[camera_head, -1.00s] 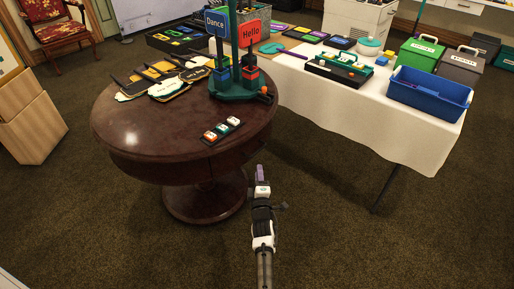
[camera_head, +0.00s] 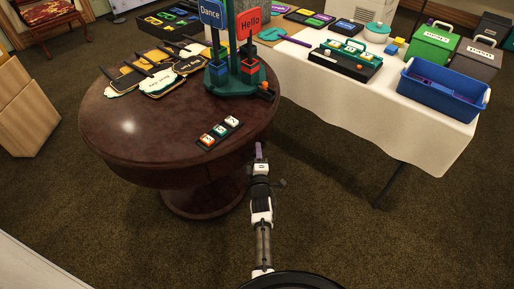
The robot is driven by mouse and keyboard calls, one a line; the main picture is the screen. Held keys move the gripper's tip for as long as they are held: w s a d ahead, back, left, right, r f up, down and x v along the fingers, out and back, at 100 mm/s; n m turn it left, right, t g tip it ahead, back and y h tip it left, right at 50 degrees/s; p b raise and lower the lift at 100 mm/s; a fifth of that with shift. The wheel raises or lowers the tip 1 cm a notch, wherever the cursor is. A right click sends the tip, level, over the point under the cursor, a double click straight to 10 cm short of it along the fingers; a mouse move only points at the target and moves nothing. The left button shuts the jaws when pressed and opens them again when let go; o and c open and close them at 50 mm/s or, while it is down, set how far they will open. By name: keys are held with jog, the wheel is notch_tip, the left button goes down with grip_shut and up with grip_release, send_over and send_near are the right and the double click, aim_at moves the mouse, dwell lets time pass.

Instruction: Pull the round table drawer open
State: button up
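The dark, glossy round table (camera_head: 130,148) stands at left on a thick pedestal. Its deep side band (camera_head: 165,175) below the top shows no drawer line or handle that I can make out; the drawer appears closed or is out of sight. My gripper (camera_head: 258,150) points away from me, its purple fingertips beside the right side of the table's band, seen from behind. I cannot tell whether the fingertips touch the table, and the gap between the fingers does not show.
On the round table are a sign stand (camera_head: 236,82), several paddle signs (camera_head: 157,80) and a small strip of blocks (camera_head: 220,132). A white-clothed table (camera_head: 370,115) with a blue bin (camera_head: 440,95) stands at right. Carpet is clear between and in front.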

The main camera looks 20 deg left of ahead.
jog(key=shift+c, duration=0.4)
grip_shut()
